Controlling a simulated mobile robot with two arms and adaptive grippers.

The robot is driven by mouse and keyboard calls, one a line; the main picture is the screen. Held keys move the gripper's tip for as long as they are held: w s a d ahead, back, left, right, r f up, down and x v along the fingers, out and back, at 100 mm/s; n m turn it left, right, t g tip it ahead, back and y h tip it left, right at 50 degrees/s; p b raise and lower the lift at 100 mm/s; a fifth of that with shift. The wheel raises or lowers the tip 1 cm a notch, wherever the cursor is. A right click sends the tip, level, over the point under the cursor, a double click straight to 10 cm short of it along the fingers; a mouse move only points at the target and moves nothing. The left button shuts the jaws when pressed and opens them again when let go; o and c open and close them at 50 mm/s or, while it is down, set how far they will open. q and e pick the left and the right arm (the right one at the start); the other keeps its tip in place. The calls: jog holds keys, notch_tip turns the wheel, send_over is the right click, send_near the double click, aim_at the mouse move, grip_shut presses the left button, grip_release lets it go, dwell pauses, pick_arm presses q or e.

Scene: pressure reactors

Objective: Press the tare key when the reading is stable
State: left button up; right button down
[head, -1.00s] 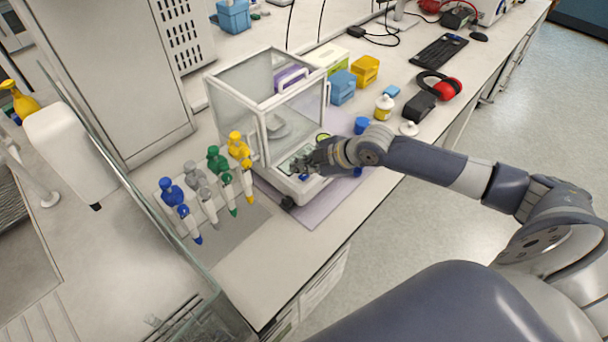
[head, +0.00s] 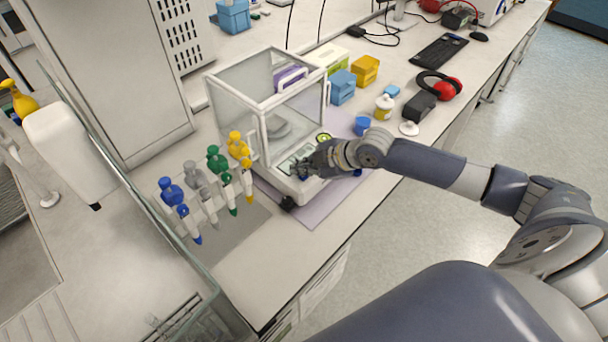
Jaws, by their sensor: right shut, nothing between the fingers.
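The analytical balance (head: 268,101) is a white-framed glass draft shield on a white base, standing on the bench. Its weighing pan (head: 279,127) shows through the glass. Its front control panel (head: 287,163) faces the front of the bench. My right gripper (head: 302,170) is shut and empty, with its fingertips at the right part of this panel. I cannot tell whether they touch it. The gripper hides part of the panel, and the tare key and the reading cannot be made out. My left gripper is not in view.
A rack of several colored pipettes (head: 207,180) stands just left of the balance. A blue cup (head: 362,125), a white bottle with a yellow label (head: 383,108), and red earmuffs (head: 446,88) are to the right. A glass pane (head: 130,180) rises at the left.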

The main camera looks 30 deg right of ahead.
aim_at(303, 178)
jog(key=shift+f, duration=0.45)
dwell(0.8)
jog(key=shift+r, duration=0.15)
jog(key=shift+r+p, duration=0.65)
jog(key=shift+r, duration=0.05)
jog(key=shift+r, duration=0.1)
notch_tip(303, 178, up, 5)
jog(key=p, duration=0.4)
jog(key=shift+p, duration=0.35)
dwell(0.3)
